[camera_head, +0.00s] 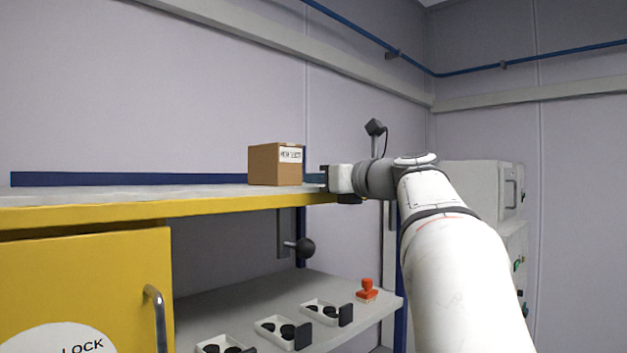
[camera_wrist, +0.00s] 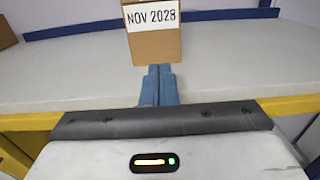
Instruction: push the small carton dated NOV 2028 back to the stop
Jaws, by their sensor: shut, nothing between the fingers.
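The small brown carton marked NOV 2028 (camera_wrist: 153,43) stands upright on the pale shelf top (camera_wrist: 70,76) in the wrist view. In the head view a brown carton (camera_head: 263,165) with a white label too small to read stands on the shelf, left of my gripper (camera_head: 318,179). In the wrist view my gripper (camera_wrist: 159,70) is shut and empty, its blue fingertips at the carton's lower front face. I cannot tell whether they touch it. A dark blue stop strip (camera_wrist: 80,30) runs along the shelf's back, partly hidden behind the carton.
Another brown box (camera_wrist: 6,33) shows at the left edge of the wrist view. The shelf's front edge is yellow (camera_head: 140,213).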

